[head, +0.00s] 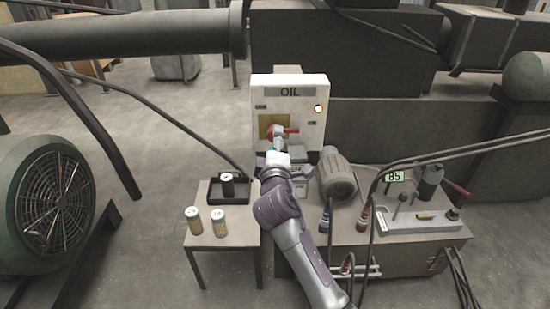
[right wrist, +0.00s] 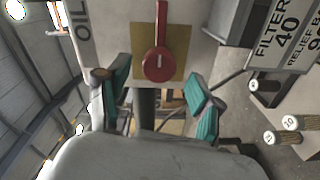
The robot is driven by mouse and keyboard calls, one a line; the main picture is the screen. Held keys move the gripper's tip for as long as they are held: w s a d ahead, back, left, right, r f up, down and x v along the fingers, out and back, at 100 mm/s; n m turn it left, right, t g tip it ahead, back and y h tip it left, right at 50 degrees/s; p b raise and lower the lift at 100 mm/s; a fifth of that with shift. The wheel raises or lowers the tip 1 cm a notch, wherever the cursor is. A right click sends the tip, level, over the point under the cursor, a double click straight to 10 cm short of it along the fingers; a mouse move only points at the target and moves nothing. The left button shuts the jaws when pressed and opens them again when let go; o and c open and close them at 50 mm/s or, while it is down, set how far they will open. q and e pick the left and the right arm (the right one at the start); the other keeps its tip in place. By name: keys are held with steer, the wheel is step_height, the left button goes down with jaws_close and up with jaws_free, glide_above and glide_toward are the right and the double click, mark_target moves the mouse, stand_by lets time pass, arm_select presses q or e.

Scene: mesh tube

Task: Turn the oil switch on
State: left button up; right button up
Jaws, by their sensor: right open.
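The oil switch is a red lever (head: 291,130) on a brass plate (head: 265,122), on the front of a white panel (head: 290,92) marked OIL. In the head view the lever points right, about level. The right wrist view shows its round hub and lever (right wrist: 160,64) close ahead, with the lever pointing to the picture's top. My right gripper (right wrist: 158,92) is open, its two teal-padded fingers spread on either side below the hub, apparently empty. In the head view the right gripper (head: 279,137) is in front of the panel and partly covers the plate. My left gripper is not in view.
A lamp (head: 318,109) glows at the panel's upper right. A small table (head: 208,240) at left bears mesh cartridges (head: 218,222) and a black tray (head: 214,196). A grey motor (head: 337,177) stands right of my arm. Cables hang across the right side.

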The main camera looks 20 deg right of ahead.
steer(key=v, duration=0.8)
steer(key=shift+s, duration=0.1)
step_height(320, 180, down, 24)
steer(key=a+g+y, duration=0.3)
steer(key=g, duration=0.2)
steer(key=s+d+f+m+g+y+p, duration=0.1)
steer(key=s+f+g, duration=0.1)
steer(key=s+f, duration=0.45)
steer(key=s+f+m+g+y+p, duration=0.1)
steer(key=s+f, duration=0.2)
steer(key=f, duration=0.7)
steer(key=s+d+f+m+g, duration=0.2)
steer(key=s+f+g, duration=0.1)
steer(key=s+f, duration=0.6)
steer(key=s+d+f+m+g, duration=0.2)
steer(key=s+f, duration=0.5)
steer(key=s, duration=0.4)
steer(key=s+d+f+m+g, duration=0.1)
steer(key=s+d+f, duration=0.1)
steer(key=s, duration=0.8)
steer(key=s+d+f+m+g, duration=0.2)
steer(key=s+d+f, duration=0.1)
steer(key=s, duration=0.6)
steer(key=shift+s+f+m+p, duration=0.3)
steer(key=shift+s+f+p, duration=0.05)
steer(key=shift+f+p, duration=0.15)
